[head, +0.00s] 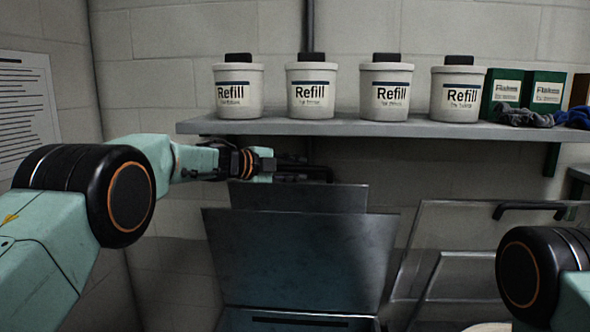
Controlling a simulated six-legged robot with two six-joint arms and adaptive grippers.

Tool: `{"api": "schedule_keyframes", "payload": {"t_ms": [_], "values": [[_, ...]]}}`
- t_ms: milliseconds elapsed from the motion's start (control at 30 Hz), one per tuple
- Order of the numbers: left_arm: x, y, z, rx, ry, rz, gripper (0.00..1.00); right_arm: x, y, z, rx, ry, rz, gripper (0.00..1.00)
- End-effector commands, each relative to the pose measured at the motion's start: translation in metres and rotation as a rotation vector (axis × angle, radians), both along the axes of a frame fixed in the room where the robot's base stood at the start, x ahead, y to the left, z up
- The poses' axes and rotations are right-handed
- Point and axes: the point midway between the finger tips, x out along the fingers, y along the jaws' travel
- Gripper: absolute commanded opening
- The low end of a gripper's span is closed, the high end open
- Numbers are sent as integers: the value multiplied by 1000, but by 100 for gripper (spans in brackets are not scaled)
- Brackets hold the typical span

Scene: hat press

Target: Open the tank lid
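A dark grey metal panel (300,262) stands steeply in the middle of the head view, below the shelf. A narrower panel (298,198) rises just behind its top edge. A black bar handle (308,172) is just above this narrower panel. I take these as the tank lid, standing raised, but the tank itself is mostly out of view. My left gripper (278,166) reaches in from the left at the handle's left end. Its fingers are dark and overlap the handle, so their grip is unclear. My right gripper is out of view; only a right arm joint shows.
A grey shelf (330,128) runs just above my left gripper. It carries several white Refill tubs (311,92), green boxes (545,92) and dark cloths (527,117). At right is a framed panel (460,235) with a black handle (528,207). A paper sheet (27,112) hangs at left.

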Motion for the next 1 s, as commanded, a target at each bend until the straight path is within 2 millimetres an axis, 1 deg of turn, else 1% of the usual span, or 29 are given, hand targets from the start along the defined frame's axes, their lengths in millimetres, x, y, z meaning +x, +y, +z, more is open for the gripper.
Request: {"api": "schedule_keyframes", "payload": {"t_ms": [233,467,667,1000], "values": [[-2,4,1,2,0,0,26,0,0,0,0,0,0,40],[-16,17,6,-1,1,0,26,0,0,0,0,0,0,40],[-33,35,12,0,1,1,26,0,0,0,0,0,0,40],[-67,70,24,-2,0,2,26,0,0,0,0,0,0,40]]}}
